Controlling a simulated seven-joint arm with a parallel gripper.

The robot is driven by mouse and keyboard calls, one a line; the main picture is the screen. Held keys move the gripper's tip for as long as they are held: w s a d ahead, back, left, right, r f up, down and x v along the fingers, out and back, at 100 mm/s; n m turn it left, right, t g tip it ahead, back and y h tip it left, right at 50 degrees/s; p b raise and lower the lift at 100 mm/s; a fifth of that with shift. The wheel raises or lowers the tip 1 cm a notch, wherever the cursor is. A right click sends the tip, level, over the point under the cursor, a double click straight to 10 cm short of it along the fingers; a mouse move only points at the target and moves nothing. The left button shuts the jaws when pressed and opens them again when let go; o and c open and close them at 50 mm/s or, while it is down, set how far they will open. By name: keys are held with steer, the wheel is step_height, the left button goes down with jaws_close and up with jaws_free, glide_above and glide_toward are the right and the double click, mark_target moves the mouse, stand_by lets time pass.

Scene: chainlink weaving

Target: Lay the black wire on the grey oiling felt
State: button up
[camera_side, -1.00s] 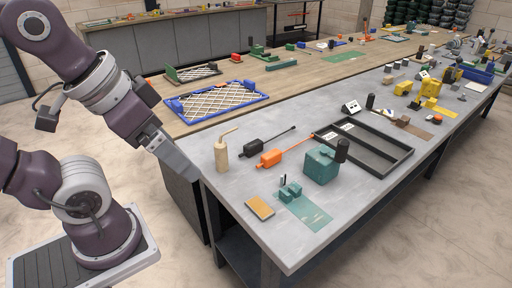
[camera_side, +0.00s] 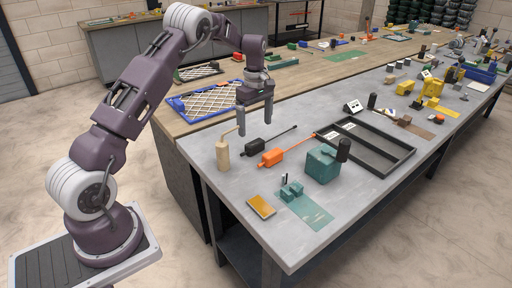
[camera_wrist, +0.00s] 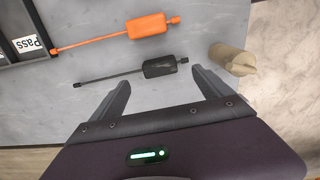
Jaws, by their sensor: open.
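The black wire (camera_side: 270,138) lies on the grey bench; it is a thin black rod with a thick black block at one end. It also shows in the wrist view (camera_wrist: 160,67), with the block just beyond my fingertips. My gripper (camera_side: 254,127) is open and empty, fingers pointing down, above the bench near the block. In the wrist view my gripper's fingers (camera_wrist: 161,79) are spread wide and touch nothing. I cannot make out a grey felt; a small orange-yellow pad in a pale frame (camera_side: 261,206) lies near the front edge.
An orange wire of like shape (camera_side: 272,157) lies beside the black one. A beige bottle with a spout (camera_side: 222,154) stands close to my gripper. A black tray (camera_side: 378,168), a teal block (camera_side: 322,165) and a green mat (camera_side: 312,216) lie to the right.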

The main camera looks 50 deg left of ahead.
mark_target(255, 142)
steer(key=f, duration=0.6)
steer(key=shift+a+f, duration=0.2)
steer(key=shift+f, duration=0.15)
steer(key=c, duration=1.6)
